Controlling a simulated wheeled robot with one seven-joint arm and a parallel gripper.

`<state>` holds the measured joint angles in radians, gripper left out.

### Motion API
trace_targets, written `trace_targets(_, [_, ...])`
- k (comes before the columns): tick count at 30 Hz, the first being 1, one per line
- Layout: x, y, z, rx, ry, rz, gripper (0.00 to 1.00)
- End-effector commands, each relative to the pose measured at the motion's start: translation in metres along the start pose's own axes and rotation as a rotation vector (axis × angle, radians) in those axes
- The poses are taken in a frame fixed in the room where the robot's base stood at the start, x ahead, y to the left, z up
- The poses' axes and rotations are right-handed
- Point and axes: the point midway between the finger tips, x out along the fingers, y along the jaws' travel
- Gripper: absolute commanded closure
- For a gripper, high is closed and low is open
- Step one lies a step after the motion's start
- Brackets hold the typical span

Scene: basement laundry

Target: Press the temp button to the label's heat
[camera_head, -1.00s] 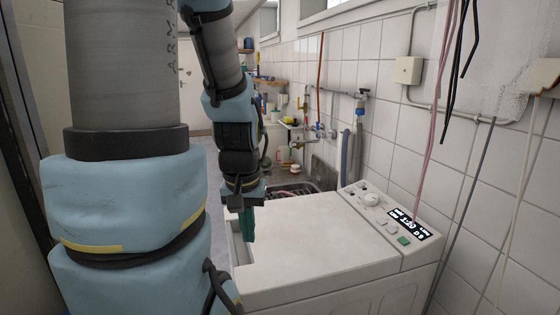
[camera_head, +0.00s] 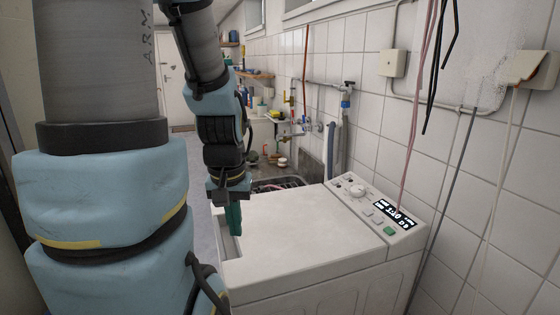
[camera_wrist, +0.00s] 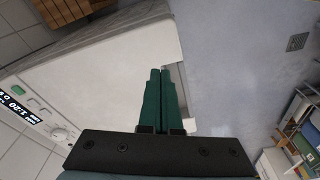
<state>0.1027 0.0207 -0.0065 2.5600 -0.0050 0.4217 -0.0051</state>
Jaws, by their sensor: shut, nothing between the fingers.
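The washing machine (camera_head: 290,230) is a white top-loader with a sloped control panel along its right side. The panel has a round knob (camera_head: 357,190), small grey buttons (camera_head: 372,216), a green button (camera_head: 390,231) and a lit display (camera_head: 394,217) that seems to read 1:20 with smaller marks. I cannot tell which button is temp. The panel also shows at the left of the wrist view. My gripper (camera_head: 235,233) has green fingers, shut and empty, pointing down over the machine's left edge, well away from the panel. In the wrist view its fingertips (camera_wrist: 160,72) are together. I see no care label.
A sink (camera_head: 280,184) stands behind the machine, with taps and pipes on the tiled wall. Cables (camera_head: 412,130) hang over the panel's right side. A wooden slatted object (camera_wrist: 72,8) lies at the wrist view's top. Open floor (camera_wrist: 230,80) lies beside the machine.

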Motion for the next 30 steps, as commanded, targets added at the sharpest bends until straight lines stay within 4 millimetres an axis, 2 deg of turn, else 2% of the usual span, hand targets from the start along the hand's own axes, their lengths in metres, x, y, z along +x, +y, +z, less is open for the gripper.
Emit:
trace_targets(6, [0.003, 0.004, -0.005, 0.013, 0.013, 0.008, 1.0])
trace_targets(8, [0.007, 0.011, -0.013, 0.031, 0.032, 0.02, 1.0])
trace_targets(11, [0.015, 0.031, -0.036, 0.083, 0.088, 0.053, 1.0])
trace_targets(17, [0.032, 0.092, -0.101, 0.235, 0.27, 0.12, 1.0])
trace_targets(24, [0.042, 0.18, -0.175, 0.419, 0.519, 0.127, 1.0])
trace_targets(30, [0.045, 0.255, -0.216, 0.55, 0.702, 0.06, 1.0])
